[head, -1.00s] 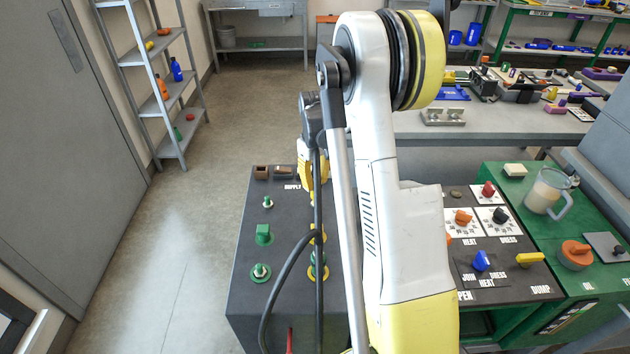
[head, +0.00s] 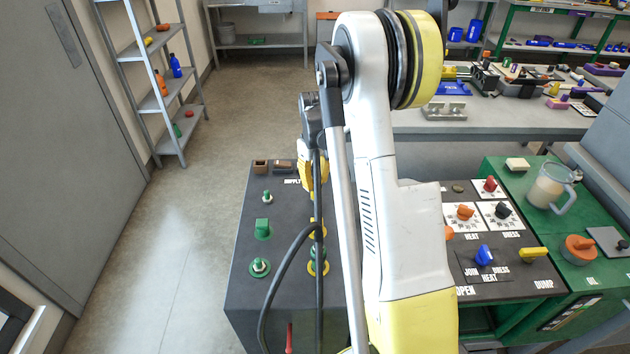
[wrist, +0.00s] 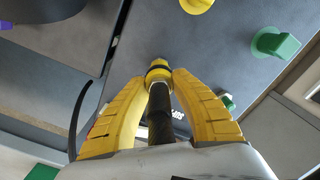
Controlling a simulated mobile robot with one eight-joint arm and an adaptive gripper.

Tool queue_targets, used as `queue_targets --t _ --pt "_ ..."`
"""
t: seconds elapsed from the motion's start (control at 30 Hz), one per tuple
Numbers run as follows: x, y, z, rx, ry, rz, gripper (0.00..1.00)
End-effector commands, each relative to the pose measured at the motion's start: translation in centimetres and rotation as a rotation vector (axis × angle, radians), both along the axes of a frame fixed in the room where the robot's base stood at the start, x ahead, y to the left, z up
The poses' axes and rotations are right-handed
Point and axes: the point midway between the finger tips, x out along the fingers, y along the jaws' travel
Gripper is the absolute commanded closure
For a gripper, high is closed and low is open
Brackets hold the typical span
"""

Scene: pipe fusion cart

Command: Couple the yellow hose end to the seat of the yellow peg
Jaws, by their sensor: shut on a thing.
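My gripper (wrist: 159,86) has yellow fingers shut on the black hose (wrist: 160,115), just below its yellow hose end (wrist: 158,72). The hose end points away from the wrist, above the dark cart top. A yellow fitting (wrist: 196,4) is cut off at the top edge of the wrist view, apart from the hose end. I cannot tell whether it is the yellow peg's seat. In the head view my gripper (head: 313,178) is partly hidden behind my arm, over the cart's far part near the SUPPLY label. Yellow fittings (head: 318,268) on the cart are partly covered by a black cable.
Green fittings (head: 262,228) stand on the cart's left side, and a green knob (wrist: 275,43) shows in the wrist view. Brown blocks (head: 261,166) sit at its far edge. A control panel with knobs (head: 484,256) and a jug (head: 550,188) are to the right. Floor is clear left.

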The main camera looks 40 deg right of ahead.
Motion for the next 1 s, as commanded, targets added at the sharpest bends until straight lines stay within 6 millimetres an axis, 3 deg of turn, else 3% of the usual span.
queue_targets --t 0.07,0.1,0.17,0.57,1.0 --pt "0.0 0.0 -0.3 0.000 0.000 0.000 1.00" --pt "0.0 0.0 -0.2 0.000 0.000 0.000 0.62" --pt "0.0 0.0 -0.2 0.000 0.000 0.000 0.49" --pt "0.0 0.0 0.8 0.000 0.000 0.000 0.49" --pt "0.0 0.0 9.7 0.000 0.000 0.000 0.49"
